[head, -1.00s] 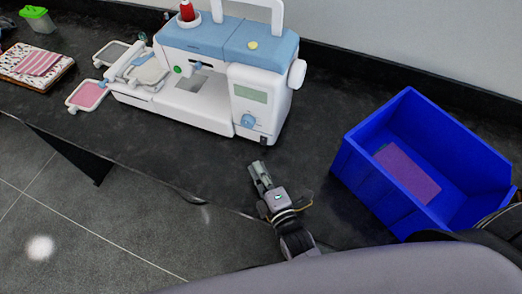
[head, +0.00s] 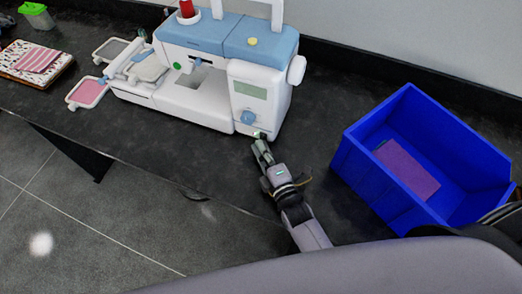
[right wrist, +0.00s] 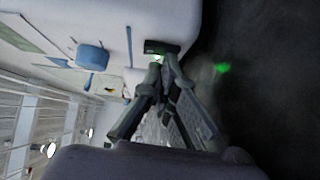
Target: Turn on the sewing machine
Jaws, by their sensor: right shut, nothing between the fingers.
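The white and blue sewing machine (head: 225,75) stands on the dark counter, with a blue dial (head: 248,117) and a green-tinted display on its right front. My right gripper (head: 262,150) is shut and empty, its fingertips at the machine's lower right front corner. In the right wrist view, the gripper (right wrist: 165,62) reaches a small dark switch (right wrist: 160,46) on the white body (right wrist: 165,20); the fingertips touch it or nearly so. Green light shows at the switch, and a green glow lies on the counter beside it. My left gripper is not in view.
A blue open bin (head: 365,180) with a purple item inside stands right of my right arm. Embroidery hoops (head: 88,92) lie left of the machine. Counter in front of the machine is clear.

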